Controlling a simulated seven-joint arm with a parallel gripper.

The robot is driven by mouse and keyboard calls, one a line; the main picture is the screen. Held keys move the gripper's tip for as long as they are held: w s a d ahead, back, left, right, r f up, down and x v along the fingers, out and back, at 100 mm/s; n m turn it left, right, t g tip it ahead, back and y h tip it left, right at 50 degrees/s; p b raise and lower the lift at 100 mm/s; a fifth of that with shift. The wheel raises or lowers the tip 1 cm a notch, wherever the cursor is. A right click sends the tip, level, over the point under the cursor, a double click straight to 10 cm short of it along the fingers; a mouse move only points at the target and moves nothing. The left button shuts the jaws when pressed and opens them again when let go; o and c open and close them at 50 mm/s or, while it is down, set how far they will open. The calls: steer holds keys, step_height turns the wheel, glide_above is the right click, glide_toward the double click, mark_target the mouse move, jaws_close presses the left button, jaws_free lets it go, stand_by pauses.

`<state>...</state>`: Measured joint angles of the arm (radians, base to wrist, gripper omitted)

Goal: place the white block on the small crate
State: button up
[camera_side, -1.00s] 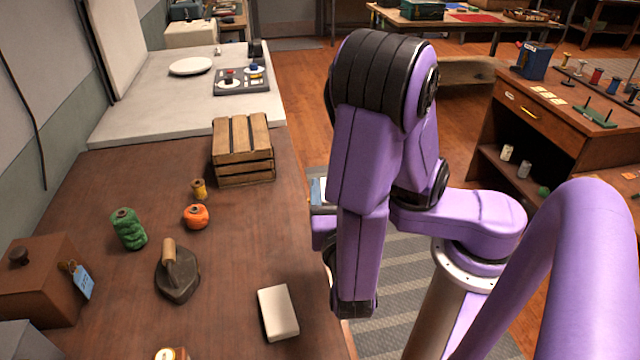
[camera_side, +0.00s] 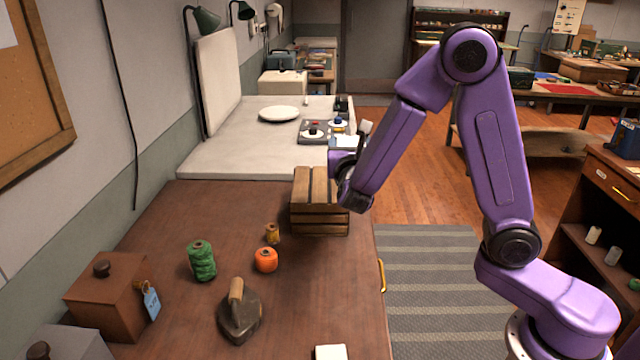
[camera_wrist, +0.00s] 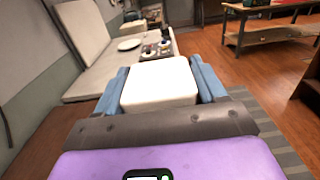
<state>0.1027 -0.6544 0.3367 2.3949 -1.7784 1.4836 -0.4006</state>
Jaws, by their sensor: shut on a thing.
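The small crate (camera_side: 318,223) is a slatted wooden box standing upright near the far right edge of the brown table. My gripper (camera_side: 345,145) is at the crate's far right corner, just above its top in the picture. In the wrist view my gripper (camera_wrist: 160,72) has its blue fingers shut on a white block (camera_wrist: 160,85), one finger on each side. In the side view the held block is small and partly hidden by my wrist. I cannot tell whether it is over the crate. The crate is not visible in the wrist view.
Another white block (camera_side: 331,352) lies at the bottom edge. A pale counter (camera_side: 235,150) lies beyond the crate.

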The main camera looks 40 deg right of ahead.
steer(key=w+d+r, duration=0.2)
steer(key=d+r, duration=0.1)
steer(key=d, duration=0.1)
steer(key=w+d+f, duration=0.1)
steer(key=w+f, duration=0.3)
steer(key=w, duration=0.5)
steer(key=shift+w+d+f, duration=0.15)
steer(key=shift+w+f, duration=0.7)
steer(key=shift+f, duration=0.6)
steer(key=shift+w+d+f, duration=0.1)
steer(key=shift+w+f, duration=0.7)
steer(key=shift+f, duration=0.6)
steer(key=shift+w+d+f, duration=0.15)
steer(key=shift+w+f, duration=0.7)
steer(key=shift+f, duration=0.6)
steer(key=shift+f, duration=0.15)
steer(key=o, duration=1)
